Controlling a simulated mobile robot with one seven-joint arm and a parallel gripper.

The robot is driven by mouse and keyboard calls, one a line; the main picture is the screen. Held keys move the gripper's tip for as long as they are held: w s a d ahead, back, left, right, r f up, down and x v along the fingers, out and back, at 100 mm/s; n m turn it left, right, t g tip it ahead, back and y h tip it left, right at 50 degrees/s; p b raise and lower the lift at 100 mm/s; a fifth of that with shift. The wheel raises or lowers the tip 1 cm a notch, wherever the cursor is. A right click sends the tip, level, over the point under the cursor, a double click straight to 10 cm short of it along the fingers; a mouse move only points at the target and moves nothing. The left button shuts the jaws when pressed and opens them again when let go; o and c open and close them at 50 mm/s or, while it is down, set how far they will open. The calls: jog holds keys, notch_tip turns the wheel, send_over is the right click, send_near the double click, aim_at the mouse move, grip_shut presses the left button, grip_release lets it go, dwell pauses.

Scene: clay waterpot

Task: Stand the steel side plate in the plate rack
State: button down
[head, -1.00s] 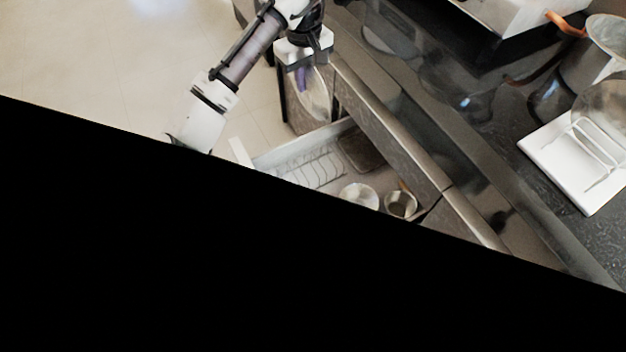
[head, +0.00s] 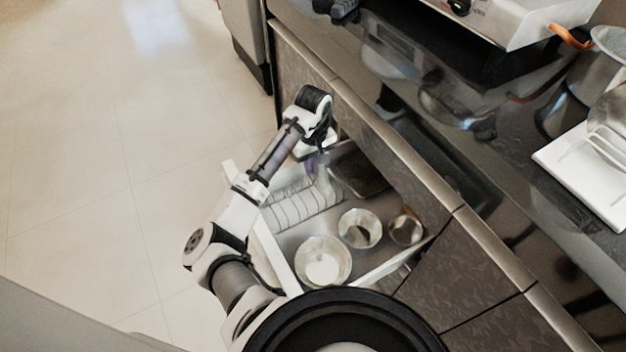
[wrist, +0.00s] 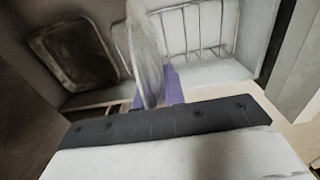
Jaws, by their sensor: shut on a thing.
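My gripper (head: 318,162) is shut on the steel side plate (head: 325,182), its purple fingers (wrist: 160,90) pinching the plate's edge. In the wrist view the plate (wrist: 147,45) is seen nearly edge-on, hanging roughly upright from the fingers. The white wire plate rack (head: 300,207) lies in the open drawer, and it also shows behind the plate in the wrist view (wrist: 200,30). The plate is over or at the rack's right end in the head view. I cannot tell whether it touches the rack.
The open drawer also holds a dark rectangular tray (head: 358,172), a large bowl (head: 323,262) and two smaller metal vessels, one in the middle (head: 360,228) and one at the right (head: 406,230). The counter edge (head: 400,150) runs close to the right of my arm.

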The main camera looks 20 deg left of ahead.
aim_at(313, 178)
jog(key=shift+f+b, duration=0.3)
jog(key=shift+f, duration=2.85)
jog(key=shift+f, duration=0.15)
jog(key=c, duration=1.5)
grip_release()
notch_tip(313, 178, up, 12)
jog(key=shift+r+p, duration=0.1)
jog(key=shift+p, duration=0.65)
jog(key=shift+r, duration=0.1)
